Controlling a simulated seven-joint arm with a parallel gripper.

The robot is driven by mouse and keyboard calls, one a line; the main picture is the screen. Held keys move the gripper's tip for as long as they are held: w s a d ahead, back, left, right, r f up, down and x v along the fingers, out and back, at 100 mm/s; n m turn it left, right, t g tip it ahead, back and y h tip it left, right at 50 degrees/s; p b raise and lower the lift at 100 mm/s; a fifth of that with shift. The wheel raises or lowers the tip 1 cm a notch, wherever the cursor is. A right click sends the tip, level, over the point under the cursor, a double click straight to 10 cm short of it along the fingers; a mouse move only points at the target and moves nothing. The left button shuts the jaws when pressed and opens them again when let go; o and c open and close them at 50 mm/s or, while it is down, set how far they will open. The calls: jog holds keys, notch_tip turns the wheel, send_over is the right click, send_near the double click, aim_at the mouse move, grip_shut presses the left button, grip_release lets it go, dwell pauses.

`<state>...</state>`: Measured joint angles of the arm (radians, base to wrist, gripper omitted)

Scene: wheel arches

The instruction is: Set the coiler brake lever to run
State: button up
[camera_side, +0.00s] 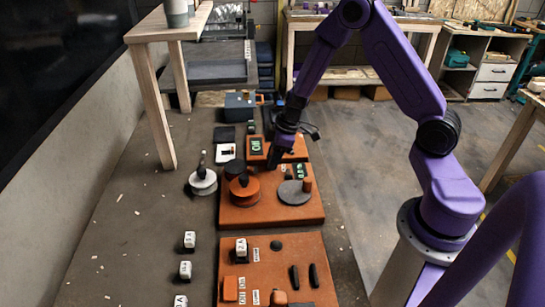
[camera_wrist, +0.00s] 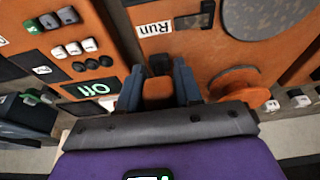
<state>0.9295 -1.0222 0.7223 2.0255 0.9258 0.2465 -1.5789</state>
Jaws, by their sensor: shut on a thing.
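My gripper (camera_side: 277,158) reaches down onto the far orange panel in the side view. In the wrist view my gripper's two blue-grey fingers (camera_wrist: 158,92) stand on either side of an orange block, which looks like the lever's handle (camera_wrist: 158,90), and are shut on it. A white label reading "Run" (camera_wrist: 155,29) lies just beyond the handle. A dark display with green "Off" (camera_wrist: 95,88) is to its left. The lever's pivot and lower part are hidden by the fingers. In the side view the handle is hidden by my gripper.
An orange panel with discs (camera_side: 232,213) lies nearer the side camera, carrying a grey disc (camera_side: 294,192). A nearer orange panel (camera_side: 312,247) holds dark handles. Small white blocks (camera_side: 185,270) stand on the table at left. A wooden stand (camera_side: 150,100) rises at the back left.

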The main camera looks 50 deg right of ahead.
jog(key=shift+d+t+y, duration=0.1)
jog(key=shift+t+y, duration=0.2)
dwell(0.6)
jog(key=o, duration=1)
jog(key=shift+c, duration=0.2)
jog(key=shift+s+r, duration=0.1)
jog(key=shift+r, duration=0.05)
jog(key=v, duration=1.7)
jog(key=s+a+n+g, duration=0.1)
jog(key=s+a+g, duration=0.1)
jog(key=s+a, duration=0.45)
jog(key=s+a+r+n+h, duration=0.1)
jog(key=s+a, duration=0.2)
jog(key=s, duration=0.6)
jog(key=s+a+n+g+h, duration=0.1)
jog(key=s+a, duration=0.3)
jog(key=s, duration=0.5)
jog(key=shift+s+r+n+h, duration=0.3)
jog(key=shift+r+h, duration=0.1)
